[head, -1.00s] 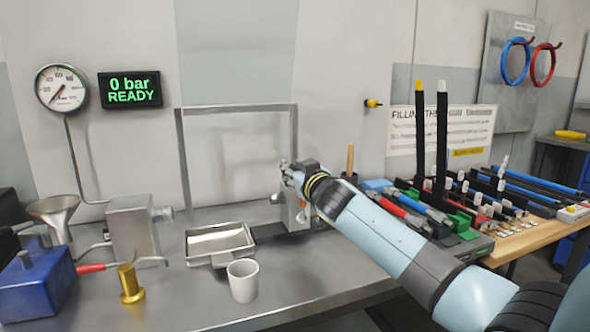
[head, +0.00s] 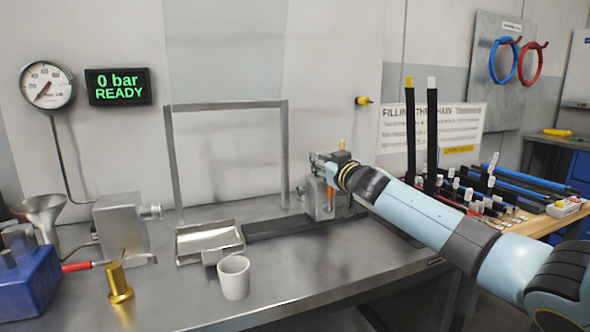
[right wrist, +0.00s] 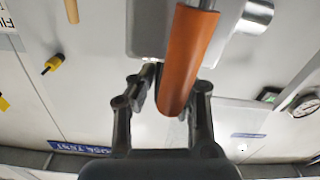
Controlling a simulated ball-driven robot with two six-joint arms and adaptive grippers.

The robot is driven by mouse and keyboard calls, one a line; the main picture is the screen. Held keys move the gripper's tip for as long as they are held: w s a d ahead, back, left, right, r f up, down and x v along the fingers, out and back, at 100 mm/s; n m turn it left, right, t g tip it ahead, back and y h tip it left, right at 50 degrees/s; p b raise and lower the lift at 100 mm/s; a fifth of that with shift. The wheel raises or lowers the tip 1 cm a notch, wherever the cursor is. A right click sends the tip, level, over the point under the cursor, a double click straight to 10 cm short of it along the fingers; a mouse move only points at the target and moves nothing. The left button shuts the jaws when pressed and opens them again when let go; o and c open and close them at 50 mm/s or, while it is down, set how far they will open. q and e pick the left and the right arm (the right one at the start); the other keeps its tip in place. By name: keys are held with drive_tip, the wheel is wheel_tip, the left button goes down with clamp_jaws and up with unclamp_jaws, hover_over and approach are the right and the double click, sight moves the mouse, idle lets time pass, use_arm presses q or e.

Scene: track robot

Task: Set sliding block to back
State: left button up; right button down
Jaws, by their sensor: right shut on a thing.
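The sliding block (head: 318,205) is a grey metal block with an orange handle. It stands on a dark rail (head: 275,229) on the metal bench, right of the grey frame's right post. My right gripper (head: 328,164) is at the top of the block, shut on the orange handle. In the right wrist view, the fingers close on both sides of the orange handle (right wrist: 190,55), with the grey block behind. The contact is partly hidden by the fingers. My left gripper is in neither view.
A shallow metal tray (head: 208,239) and a white cup (head: 234,278) stand at the rail's left end. A grey frame (head: 225,105) rises behind. A brass piece (head: 119,284) and a blue box (head: 30,287) are at left. A crowded parts board (head: 480,200) lies right.

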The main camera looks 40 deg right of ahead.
drive_tip(key=d, duration=0.2)
drive_tip(key=s+d, duration=0.1)
drive_tip(key=d, duration=0.1)
drive_tip(key=shift+d+b, duration=0.4)
drive_tip(key=c, duration=1.7)
unclamp_jaws()
drive_tip(key=o, duration=0.3)
drive_tip(key=shift+s+d, duration=0.1)
drive_tip(key=shift+d, duration=0.1)
drive_tip(key=shift+a, duration=0.1)
drive_tip(key=v, duration=1.2)
